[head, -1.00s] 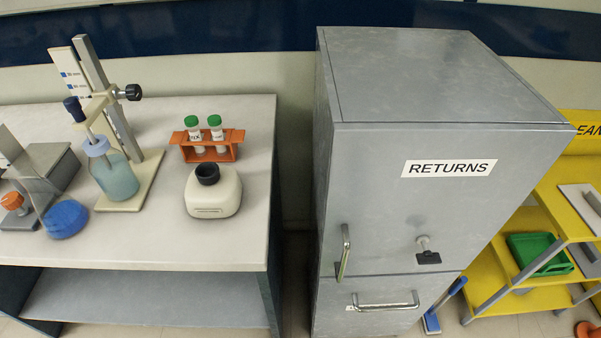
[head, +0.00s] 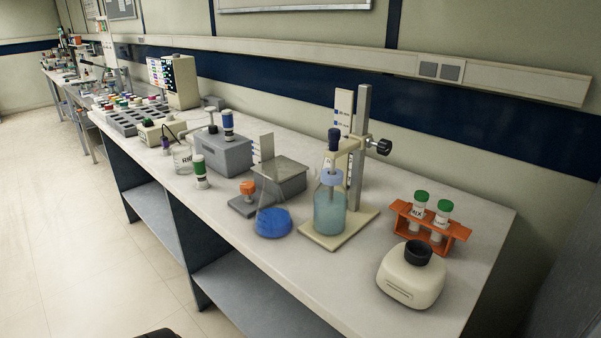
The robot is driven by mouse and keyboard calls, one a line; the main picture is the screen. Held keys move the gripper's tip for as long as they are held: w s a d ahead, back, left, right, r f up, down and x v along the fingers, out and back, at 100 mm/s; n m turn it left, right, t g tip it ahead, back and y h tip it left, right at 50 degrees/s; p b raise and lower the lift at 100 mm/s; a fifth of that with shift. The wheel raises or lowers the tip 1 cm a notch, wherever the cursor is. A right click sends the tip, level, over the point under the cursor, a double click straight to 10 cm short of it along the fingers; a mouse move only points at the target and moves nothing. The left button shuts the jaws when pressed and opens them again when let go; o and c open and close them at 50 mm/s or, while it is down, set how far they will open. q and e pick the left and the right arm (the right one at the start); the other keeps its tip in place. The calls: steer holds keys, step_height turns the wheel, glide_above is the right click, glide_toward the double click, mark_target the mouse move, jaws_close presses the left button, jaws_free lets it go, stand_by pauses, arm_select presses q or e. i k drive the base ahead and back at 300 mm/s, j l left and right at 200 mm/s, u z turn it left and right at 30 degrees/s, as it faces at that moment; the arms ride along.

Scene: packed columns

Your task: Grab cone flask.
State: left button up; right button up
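A clear cone flask with blue contents at its base (head: 273,222) stands on the white bench in the head view, left of the clamp stand. Its upper walls are see-through and hard to make out against the grey device behind it. Neither of my grippers is in view.
Right of the flask, a bottle of teal liquid (head: 329,210) stands on the clamp stand's base (head: 345,233). An orange rack (head: 429,228) with green-capped tubes and a cream device (head: 411,276) are at the right end. Open floor (head: 90,255) lies left of the bench (head: 345,292).

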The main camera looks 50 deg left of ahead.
mark_target(273, 220)
steer(key=k+l+u, duration=0.1)
steer(key=u, duration=1.6)
steer(key=k+j, duration=0.05)
steer(key=j, duration=0.05)
